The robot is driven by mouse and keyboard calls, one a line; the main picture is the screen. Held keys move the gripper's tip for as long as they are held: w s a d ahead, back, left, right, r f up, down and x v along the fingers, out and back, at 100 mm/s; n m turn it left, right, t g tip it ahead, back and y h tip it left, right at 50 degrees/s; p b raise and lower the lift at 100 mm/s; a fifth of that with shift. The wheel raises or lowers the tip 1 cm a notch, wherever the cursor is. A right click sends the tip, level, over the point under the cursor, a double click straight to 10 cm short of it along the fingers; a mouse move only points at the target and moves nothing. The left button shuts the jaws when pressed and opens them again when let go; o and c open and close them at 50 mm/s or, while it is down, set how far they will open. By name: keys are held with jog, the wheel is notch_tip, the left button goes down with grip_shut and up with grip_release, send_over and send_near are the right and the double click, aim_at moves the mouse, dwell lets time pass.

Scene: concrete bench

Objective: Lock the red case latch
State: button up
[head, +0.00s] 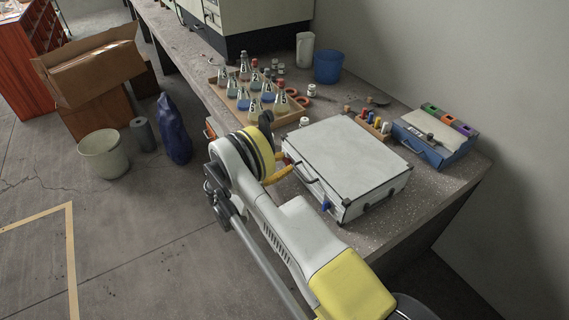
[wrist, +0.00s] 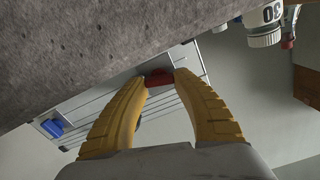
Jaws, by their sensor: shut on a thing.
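A white case (head: 345,150) with dark metal corners and edges lies closed on the bench, its front side facing my arm. My gripper (head: 285,172), with yellow fingers, is at the left part of that front side. In the wrist view, the fingertips of my gripper (wrist: 160,75) are closed on the red latch (wrist: 158,79), which is partly hidden between them. A blue latch (wrist: 52,127) is farther along the same side and also shows in the head view (head: 325,206). Whether the red latch is locked cannot be told.
The bench (head: 395,232) holds a tray of flasks (head: 262,110), a blue cup (head: 328,67), small bottles (head: 378,122) and a blue box (head: 432,140) around the case. On the floor stand a bin (head: 102,155) and a dark blue bag (head: 172,130).

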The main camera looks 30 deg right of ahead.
jog(key=n, duration=0.3)
jog(key=o, duration=1.2)
jog(key=shift+d, duration=0.1)
jog(key=a, duration=1.2)
